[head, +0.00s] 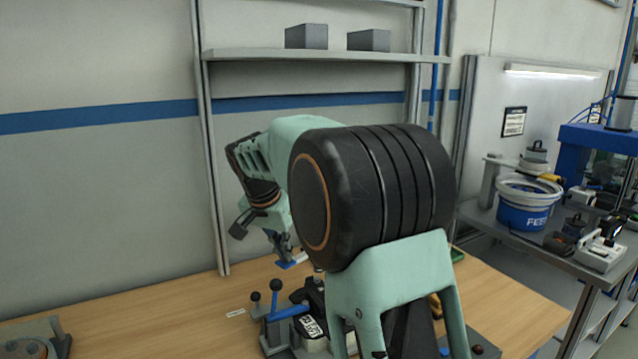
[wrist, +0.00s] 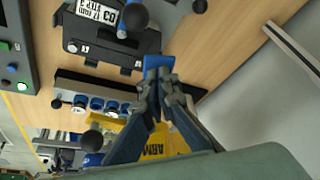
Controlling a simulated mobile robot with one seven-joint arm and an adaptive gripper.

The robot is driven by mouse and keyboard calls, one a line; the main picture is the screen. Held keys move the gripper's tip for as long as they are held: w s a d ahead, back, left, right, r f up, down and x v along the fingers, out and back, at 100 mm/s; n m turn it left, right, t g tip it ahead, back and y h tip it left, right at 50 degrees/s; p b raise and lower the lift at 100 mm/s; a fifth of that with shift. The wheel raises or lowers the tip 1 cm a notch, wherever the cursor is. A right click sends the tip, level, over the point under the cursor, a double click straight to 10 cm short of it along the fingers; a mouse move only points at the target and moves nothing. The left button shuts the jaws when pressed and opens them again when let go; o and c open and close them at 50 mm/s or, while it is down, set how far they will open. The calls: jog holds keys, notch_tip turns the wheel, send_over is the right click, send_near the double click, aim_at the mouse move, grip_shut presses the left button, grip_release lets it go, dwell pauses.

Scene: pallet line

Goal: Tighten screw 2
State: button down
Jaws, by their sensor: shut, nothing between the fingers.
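My gripper (wrist: 158,70) is shut and empty in the wrist view, its fingertips together over the wooden bench beside a black fixture (wrist: 115,38). In the head view my gripper (head: 289,260) hangs low over the bench (head: 150,310), behind a fixture (head: 310,325) with a blue lever and black ball knobs. My arm hides part of this fixture. The wrist view shows a white label on the black fixture and dark ball knobs near it. I cannot tell which part is screw 2; no screw is clearly identifiable, and my gripper holds none.
A rack with blue-ringed round parts (wrist: 97,102) lies close to my gripper, with a yellow piece (wrist: 110,133) below it. A panel with lit green buttons (wrist: 15,70) stands at the left. A shelf (head: 330,55) hangs above. A blue-banded bucket (head: 525,210) stands on the right-hand table.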

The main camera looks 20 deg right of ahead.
aim_at(285, 264)
jog(key=shift+f+b, duration=1.1)
jog(key=shift+f, duration=0.6)
jog(key=shift+s+f+b, duration=0.1)
jog(key=shift+f+b, duration=0.35)
jog(key=shift+f, duration=0.25)
dwell(0.9)
dwell(1.1)
jog(key=shift+r+p, duration=3.55)
jog(key=shift+r, duration=1.2)
